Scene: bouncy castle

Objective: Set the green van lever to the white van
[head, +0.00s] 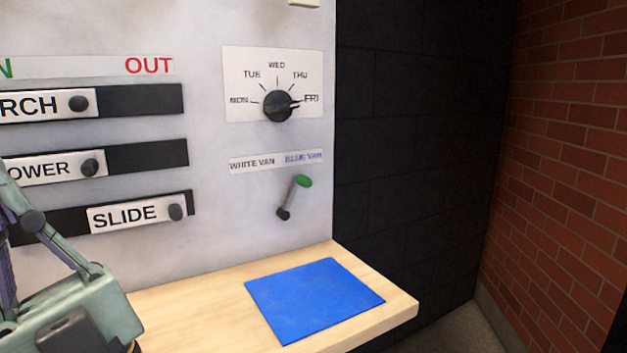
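The WHITE VAN label (252,163) is on the same strip, to the left. My gripper (62,265) shows in part at the lower left edge, well left of the lever and apart from it. Its fingertips are not clearly seen, so its opening cannot be told.
A day dial (278,105) above the lever points to FRI. Sliding labels, including SLIDE (125,214), sit in dark slots at left. A blue mat (315,300) lies on the wooden shelf (400,309) below the lever. The space before the lever is clear.

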